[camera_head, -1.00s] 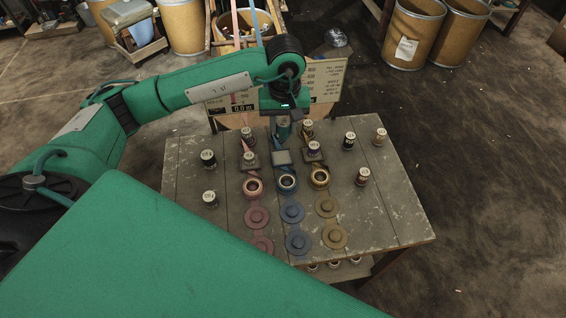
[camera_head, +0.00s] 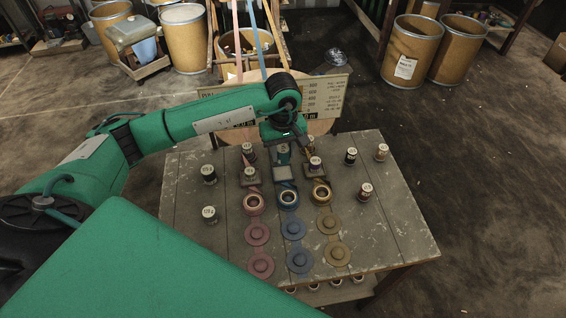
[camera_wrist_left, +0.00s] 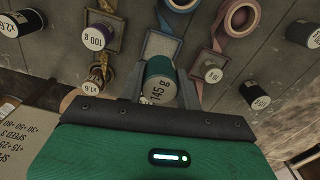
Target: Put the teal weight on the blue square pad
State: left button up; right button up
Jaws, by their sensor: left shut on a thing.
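The teal weight (camera_wrist_left: 159,80), a short cylinder with a pale end marked 145 g, is between the fingers of my left gripper (camera_wrist_left: 163,92), which is shut on it. In the head view the left gripper (camera_head: 283,146) points down, with the weight (camera_head: 283,158) below it. The blue square pad (camera_head: 284,174) is the middle one of three pads and is empty in its visible part. In the left wrist view the pad (camera_wrist_left: 162,45) is partly hidden behind the weight. I cannot tell whether they touch. My right gripper is not in view.
The left pad (camera_head: 250,184) and right pad (camera_head: 316,174) each carry a weight. Tape rolls (camera_head: 288,198) and coloured discs (camera_head: 293,229) lie in front. Several dark weights (camera_head: 209,174) stand around the table (camera_head: 395,230). A sign board stands behind.

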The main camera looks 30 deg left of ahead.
aim_at(283, 173)
pick_arm(q)
notch_tip(283, 173, down, 6)
jog(key=shift+r+p, duration=0.1)
jog(key=shift+p, duration=0.2)
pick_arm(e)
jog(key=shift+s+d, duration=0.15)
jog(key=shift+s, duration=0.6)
pick_arm(q)
jog(key=shift+f, duration=0.25)
jog(key=shift+f, duration=0.1)
jog(key=o, duration=1.1)
jog(key=shift+c, duration=0.2)
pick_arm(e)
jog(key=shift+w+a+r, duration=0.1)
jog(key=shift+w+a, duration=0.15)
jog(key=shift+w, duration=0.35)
